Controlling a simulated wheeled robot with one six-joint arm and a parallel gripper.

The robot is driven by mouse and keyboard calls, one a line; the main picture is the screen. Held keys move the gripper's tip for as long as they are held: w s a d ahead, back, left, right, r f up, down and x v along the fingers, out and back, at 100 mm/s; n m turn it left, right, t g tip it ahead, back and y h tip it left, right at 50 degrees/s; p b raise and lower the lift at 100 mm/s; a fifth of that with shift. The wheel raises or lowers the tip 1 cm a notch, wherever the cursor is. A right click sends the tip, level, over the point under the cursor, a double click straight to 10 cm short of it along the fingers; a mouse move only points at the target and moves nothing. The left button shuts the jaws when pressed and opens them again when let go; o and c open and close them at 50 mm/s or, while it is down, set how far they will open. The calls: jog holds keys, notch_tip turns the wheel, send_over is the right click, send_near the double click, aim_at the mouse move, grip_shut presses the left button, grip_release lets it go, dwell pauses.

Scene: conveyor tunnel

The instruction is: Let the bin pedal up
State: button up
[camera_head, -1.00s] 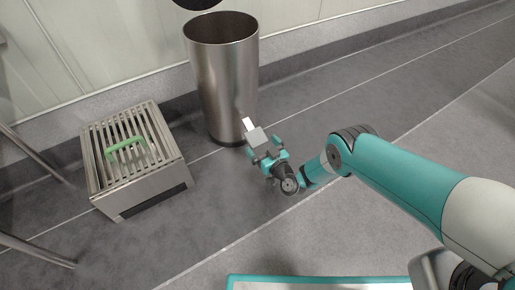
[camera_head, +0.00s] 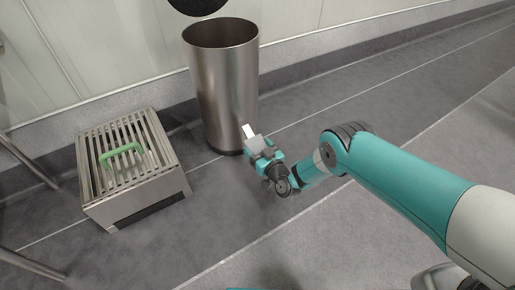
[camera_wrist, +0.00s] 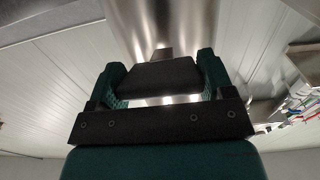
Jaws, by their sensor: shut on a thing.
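The bin (camera_head: 222,85) is a tall brushed-metal cylinder standing by the wall, and its metal side fills the top of the wrist view (camera_wrist: 165,22). Its dark round lid (camera_head: 196,5) is raised above the open rim, cut off by the top edge. My gripper (camera_head: 258,147) is low beside the bin's front right base. It is shut on a small grey block with a pale strip, which appears to be the bin pedal (camera_head: 253,142). In the wrist view the pedal (camera_wrist: 160,75) is a dark block between the two teal fingers. Its join to the bin is unclear.
A slatted metal box (camera_head: 135,170) with a green handle (camera_head: 121,152) on top stands left of the bin. Metal legs (camera_head: 30,160) show at the left edge. The grey floor (camera_head: 330,230) in front and to the right is clear.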

aim_at(250, 134)
jog(key=shift+s+d+r+g+h+p, duration=0.15)
jog(key=shift+r+g+h+p, duration=0.35)
jog(key=shift+r+g+p, duration=0.5)
jog(key=shift+s+r+g+h+p, duration=0.1)
jog(key=shift+r+g+h+p, duration=0.45)
jog(key=shift+r+p, duration=0.8)
jog(key=shift+f, duration=0.2)
jog(key=o, duration=1.3)
jog(key=shift+p+v, duration=7.4)
jog(key=shift+v, duration=1.25)
jog(key=shift+w+r, duration=0.1)
